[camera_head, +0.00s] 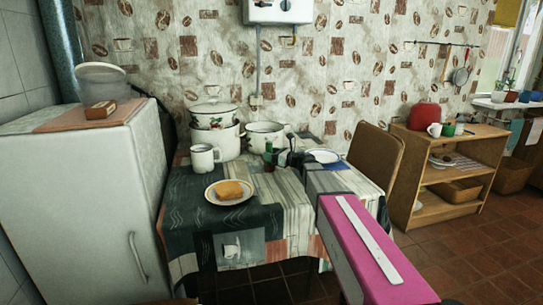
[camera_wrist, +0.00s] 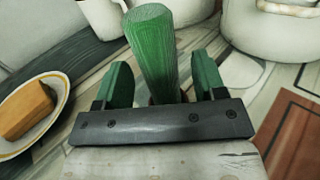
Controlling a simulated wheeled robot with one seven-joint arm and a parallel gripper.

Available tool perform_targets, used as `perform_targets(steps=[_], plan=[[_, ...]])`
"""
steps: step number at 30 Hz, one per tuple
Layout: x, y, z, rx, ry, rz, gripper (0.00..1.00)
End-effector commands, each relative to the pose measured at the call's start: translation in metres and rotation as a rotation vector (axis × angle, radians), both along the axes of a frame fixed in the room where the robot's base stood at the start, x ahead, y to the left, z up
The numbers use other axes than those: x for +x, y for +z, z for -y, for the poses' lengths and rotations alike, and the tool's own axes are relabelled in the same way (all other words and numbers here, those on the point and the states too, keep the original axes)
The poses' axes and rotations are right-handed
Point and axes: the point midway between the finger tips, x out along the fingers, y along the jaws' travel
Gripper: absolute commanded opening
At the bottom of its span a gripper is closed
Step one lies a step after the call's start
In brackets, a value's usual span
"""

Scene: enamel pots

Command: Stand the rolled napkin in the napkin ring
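The rolled napkin is a green cylinder (camera_wrist: 152,50) in the wrist view, upright or nearly so, its top end toward the top of the picture. My gripper (camera_wrist: 163,80) has its two green-tipped fingers on either side of it, with gaps showing between fingers and napkin, so it looks open. The napkin's foot is hidden behind my gripper's dark bar. A small dark reddish patch shows at its foot; I cannot tell whether this is the napkin ring. In the head view the napkin is a small green shape (camera_head: 268,147) beside my gripper (camera_head: 274,154) above the table.
On the table (camera_head: 290,215) stand a white mug (camera_head: 204,157), stacked enamel pots (camera_head: 226,143) and a wide white pot (camera_head: 264,130). A plate with a yellow-brown block (camera_head: 229,189) lies in front, and a blue-rimmed plate (camera_head: 323,156) to the right. A chair (camera_head: 375,155) stands at the right.

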Motion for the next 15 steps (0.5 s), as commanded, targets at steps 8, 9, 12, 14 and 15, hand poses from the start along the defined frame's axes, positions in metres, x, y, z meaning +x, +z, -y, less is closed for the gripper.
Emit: perform_targets(steps=[8,9,12,14,15], plan=[[-0.002,0.0,0.003,0.0,0.0,0.0,0.64],[-0.003,0.0,0.005,0.0,-0.001,0.0,0.64],[-0.01,0.0,0.016,-0.001,-0.002,0.0,0.64],[-0.016,0.0,0.025,-0.001,-0.002,0.0,0.64],[-0.02,0.0,0.032,-0.001,-0.002,0.0,0.64]])
